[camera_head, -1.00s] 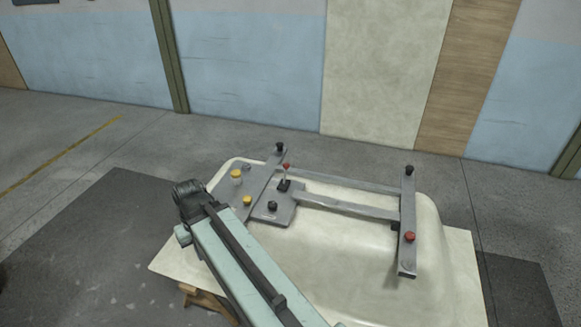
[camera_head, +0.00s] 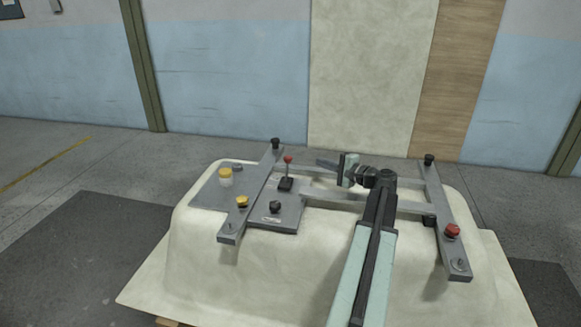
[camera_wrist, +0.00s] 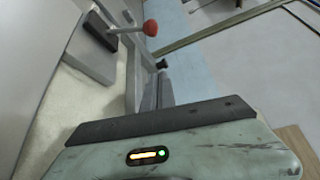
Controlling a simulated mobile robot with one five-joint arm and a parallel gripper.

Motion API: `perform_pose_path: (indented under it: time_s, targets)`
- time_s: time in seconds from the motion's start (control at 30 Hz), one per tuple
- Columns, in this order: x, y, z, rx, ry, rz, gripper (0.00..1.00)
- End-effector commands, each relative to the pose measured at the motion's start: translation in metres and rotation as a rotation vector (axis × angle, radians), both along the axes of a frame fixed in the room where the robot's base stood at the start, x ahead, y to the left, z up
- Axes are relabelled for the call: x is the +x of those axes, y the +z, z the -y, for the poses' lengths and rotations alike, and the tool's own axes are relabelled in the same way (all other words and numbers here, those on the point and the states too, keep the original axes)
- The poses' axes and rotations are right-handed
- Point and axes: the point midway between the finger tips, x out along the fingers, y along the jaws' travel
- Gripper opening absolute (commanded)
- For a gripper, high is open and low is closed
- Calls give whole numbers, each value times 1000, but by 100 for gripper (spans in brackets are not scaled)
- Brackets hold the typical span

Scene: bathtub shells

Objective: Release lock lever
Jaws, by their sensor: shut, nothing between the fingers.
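The lock lever (camera_head: 287,171) is a thin rod with a red ball on top. It stands upright on a black block on a grey plate (camera_head: 285,214) in the head view. In the wrist view the lever's red ball (camera_wrist: 150,28) and its black base show at the upper left. My gripper (camera_head: 326,163) is shut and empty, pointing left, just to the right of the lever and apart from it.
The grey frame's left bar (camera_head: 250,195) and right bar (camera_head: 446,218) lie across the cream tub shell (camera_head: 200,250). A yellow knob (camera_head: 242,202), a black knob (camera_head: 275,206) and a red knob (camera_head: 452,230) stick up nearby.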

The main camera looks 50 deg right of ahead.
Motion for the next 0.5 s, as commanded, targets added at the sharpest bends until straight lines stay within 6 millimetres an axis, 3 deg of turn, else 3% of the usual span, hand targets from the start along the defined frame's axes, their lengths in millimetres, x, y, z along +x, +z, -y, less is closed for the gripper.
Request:
perform_pose_path:
  time_s: [0.27,0.5]
  targets:
    - [8,1,-5,-2,11,-2,0]
    - [51,-5,-8,-2,17,-2,0]
